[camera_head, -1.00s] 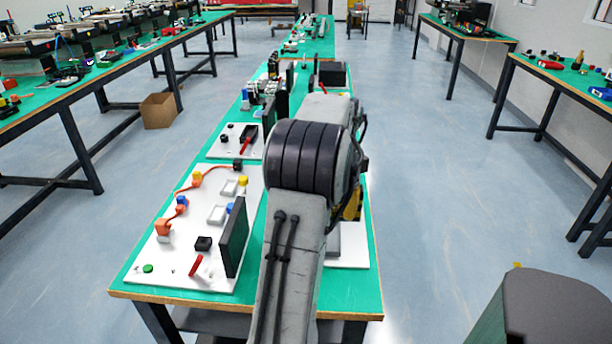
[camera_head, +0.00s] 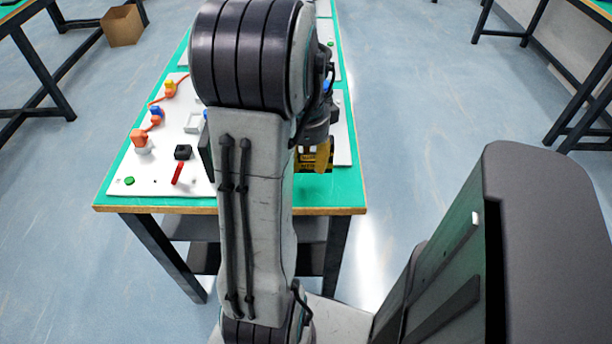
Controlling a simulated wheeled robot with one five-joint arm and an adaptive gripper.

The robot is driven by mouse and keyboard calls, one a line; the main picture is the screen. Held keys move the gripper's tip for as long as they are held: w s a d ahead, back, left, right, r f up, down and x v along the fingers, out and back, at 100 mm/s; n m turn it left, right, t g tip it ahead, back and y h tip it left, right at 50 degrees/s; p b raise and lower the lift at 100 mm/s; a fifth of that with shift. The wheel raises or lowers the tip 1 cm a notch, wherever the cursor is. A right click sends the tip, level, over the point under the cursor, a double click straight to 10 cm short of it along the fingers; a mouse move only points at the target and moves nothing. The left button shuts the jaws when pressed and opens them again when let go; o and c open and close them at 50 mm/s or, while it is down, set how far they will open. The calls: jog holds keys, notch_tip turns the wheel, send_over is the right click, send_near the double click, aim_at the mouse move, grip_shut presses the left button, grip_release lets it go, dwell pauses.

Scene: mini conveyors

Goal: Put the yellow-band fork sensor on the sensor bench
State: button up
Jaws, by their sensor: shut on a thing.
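My gripper (camera_head: 315,157) hangs over the right part of the green-topped table (camera_head: 330,197), near its front edge. It is partly hidden behind my arm. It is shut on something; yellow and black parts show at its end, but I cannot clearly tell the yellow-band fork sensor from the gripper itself. I cannot tell which surface is the sensor bench. A white board (camera_head: 342,145) lies on the table right of my arm, by the gripper. I cannot tell whether the gripper touches it.
A cardboard box (camera_head: 122,26) stands on the floor at the back left. Floor to the right is open.

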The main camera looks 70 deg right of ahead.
aim_at(306, 169)
jog(key=shift+a+f, duration=0.15)
jog(key=shift+a, duration=0.2)
jog(key=shift+f, duration=2.05)
jog(key=shift+b, duration=0.35)
jog(key=shift+f, duration=0.2)
jog(key=o, duration=1.2)
jog(key=shift+r, duration=0.1)
notch_tip(306, 169, up, 12)
jog(key=shift+a+r+p, duration=0.15)
jog(key=shift+p, duration=1)
